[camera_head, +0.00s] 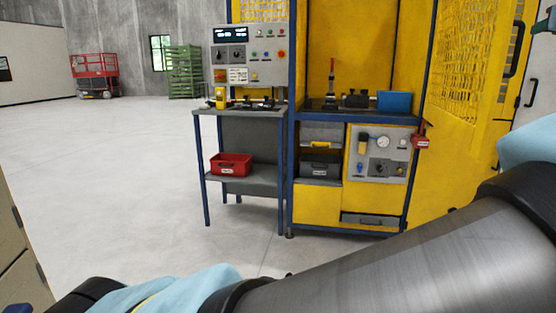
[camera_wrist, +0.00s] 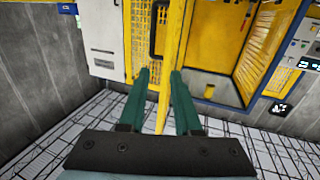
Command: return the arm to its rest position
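My gripper (camera_wrist: 160,73) shows in the wrist view, with two green fingers held apart. I see no object gripped between them; a yellow post (camera_wrist: 173,60) shows in the gap and appears to stand behind. The gripper points towards the yellow machine enclosure (camera_wrist: 215,50) and is clear of it as far as I can tell. In the head view my arm fills the lower right and bottom, a grey link with light blue joints. The gripper itself is outside the head view. No copper tube can be made out in either view.
A workbench (camera_head: 240,112) with a control panel (camera_head: 250,55) stands beside the yellow machine (camera_head: 317,205). A red bin (camera_head: 231,164) sits on its lower shelf, and a blue box (camera_head: 394,102) on the machine's top. Open floor (camera_head: 120,160) lies to the left.

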